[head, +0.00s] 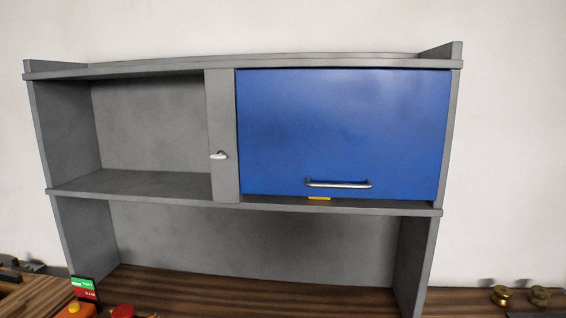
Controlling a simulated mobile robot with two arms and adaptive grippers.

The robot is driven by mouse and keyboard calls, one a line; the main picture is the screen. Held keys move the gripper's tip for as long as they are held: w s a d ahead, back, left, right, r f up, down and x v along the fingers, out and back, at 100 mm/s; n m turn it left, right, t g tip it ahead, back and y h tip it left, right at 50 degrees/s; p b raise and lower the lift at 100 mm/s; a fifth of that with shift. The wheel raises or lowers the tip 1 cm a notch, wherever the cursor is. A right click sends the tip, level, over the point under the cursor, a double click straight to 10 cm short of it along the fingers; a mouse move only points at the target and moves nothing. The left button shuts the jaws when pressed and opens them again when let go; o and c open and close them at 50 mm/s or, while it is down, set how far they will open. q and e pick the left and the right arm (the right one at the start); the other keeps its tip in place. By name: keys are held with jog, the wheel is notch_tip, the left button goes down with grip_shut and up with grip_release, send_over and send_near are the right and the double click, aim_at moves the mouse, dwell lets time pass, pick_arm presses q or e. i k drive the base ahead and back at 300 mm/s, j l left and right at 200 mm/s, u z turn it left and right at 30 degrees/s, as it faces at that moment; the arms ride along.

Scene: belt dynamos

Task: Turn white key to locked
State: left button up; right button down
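A small white key (218,155) sits on the narrow grey upright panel (223,120) between the open shelf and the blue door. Its handle appears roughly horizontal and sticks out toward the left. No lock markings are readable here. The blue door (340,125) looks shut and has a silver bar handle (338,184) near its lower edge. Neither of my grippers shows in the head view.
The grey cabinet's open compartment (150,130) is empty. A yellow piece (319,198) shows under the door. Below is a brown wooden worktop (250,290). A green-and-red sign (84,290) and a red round object (122,311) stand lower left; brass pieces (502,296) lower right.

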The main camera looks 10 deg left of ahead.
aim_at(221, 154)
jog(key=j+z, duration=0.45)
jog(key=j, duration=1.7)
